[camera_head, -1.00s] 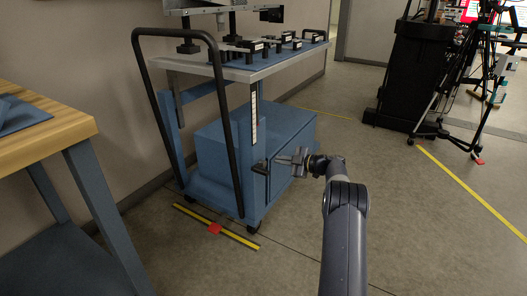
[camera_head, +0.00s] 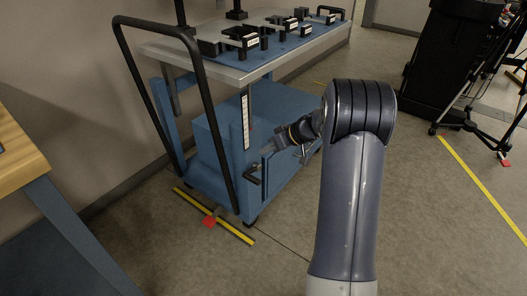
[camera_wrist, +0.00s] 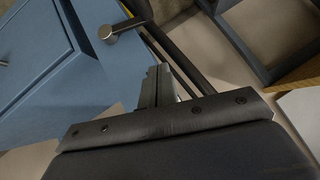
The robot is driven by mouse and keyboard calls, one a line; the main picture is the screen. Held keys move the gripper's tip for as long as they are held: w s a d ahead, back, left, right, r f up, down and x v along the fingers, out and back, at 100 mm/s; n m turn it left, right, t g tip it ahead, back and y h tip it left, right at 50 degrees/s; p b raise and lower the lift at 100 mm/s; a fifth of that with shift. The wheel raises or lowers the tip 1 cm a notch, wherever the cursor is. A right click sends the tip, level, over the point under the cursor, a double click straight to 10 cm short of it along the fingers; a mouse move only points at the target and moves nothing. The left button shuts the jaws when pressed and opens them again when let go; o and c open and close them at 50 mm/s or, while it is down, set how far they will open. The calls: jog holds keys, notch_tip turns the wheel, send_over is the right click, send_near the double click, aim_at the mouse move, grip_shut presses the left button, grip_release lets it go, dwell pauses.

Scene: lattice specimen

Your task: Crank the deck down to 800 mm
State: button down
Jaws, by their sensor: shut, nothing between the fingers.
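The blue lift cart carries a grey-edged deck (camera_head: 245,72) on its posts. A white scale strip (camera_head: 245,122) runs down the front post; its marks are too small to read. The dark crank handle (camera_head: 254,171) sticks out from the cart's front, low beside that post. In the wrist view a crank part with a silver round end (camera_wrist: 107,33) shows near the blue body. My gripper (camera_head: 268,150) is shut and empty, close to the crank, above and right of it in the head view. In the wrist view its fingers (camera_wrist: 157,76) are together, apart from the crank.
A black push bar (camera_head: 205,90) rises at the cart's left. Several black clamps (camera_head: 245,38) sit on the deck. A wooden-topped bench (camera_head: 18,160) is at left. Yellow tape with a red mark (camera_head: 209,221) lies on the floor.

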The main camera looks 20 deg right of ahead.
jog(key=b, duration=0.2)
send_over(251, 170)
jog(key=s, duration=0.2)
notch_tip(251, 170, down, 5)
jog(key=f, duration=0.1)
jog(key=a+f, duration=0.1)
jog(key=f+b, duration=0.1)
jog(key=shift+s+a+f, duration=0.2)
jog(key=shift+s+f, duration=0.05)
jog(key=shift+s, duration=0.05)
jog(key=shift+a+f, duration=0.1)
jog(key=shift+f, duration=0.3)
